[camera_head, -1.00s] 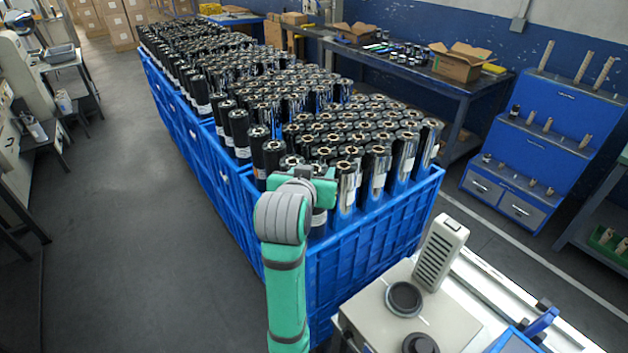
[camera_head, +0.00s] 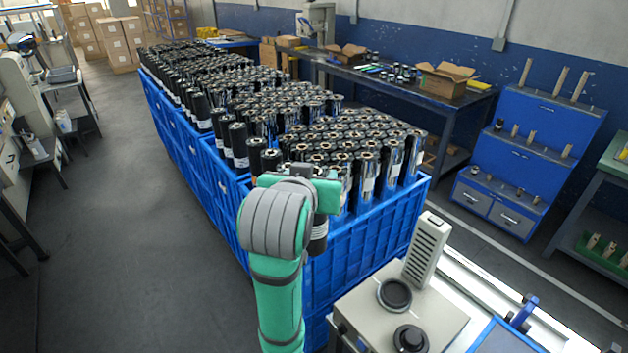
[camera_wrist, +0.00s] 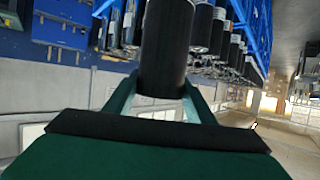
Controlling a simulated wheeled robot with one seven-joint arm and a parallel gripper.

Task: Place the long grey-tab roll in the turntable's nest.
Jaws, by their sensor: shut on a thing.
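My gripper (camera_head: 322,190) is shut on a dark roll (camera_wrist: 166,45), which stands between its two fingers in the wrist view (camera_wrist: 160,97). In the head view the lower part of this roll (camera_head: 318,238) shows below the gripper, black with a white label, in front of the near end of the blue crate. Its tab colour is hidden. A pale machine (camera_head: 435,305) at the bottom right carries a black ring (camera_head: 394,294) and a black round knob-like part (camera_head: 410,339). I cannot tell whether either belongs to the turntable or its nest.
Blue crates (camera_head: 375,240) full of upright black and silver rolls run away from me. A workbench (camera_head: 450,98) with an open carton stands behind. A blue rack (camera_head: 530,150) with pale cores is at the right. The grey floor (camera_head: 130,240) at the left is clear.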

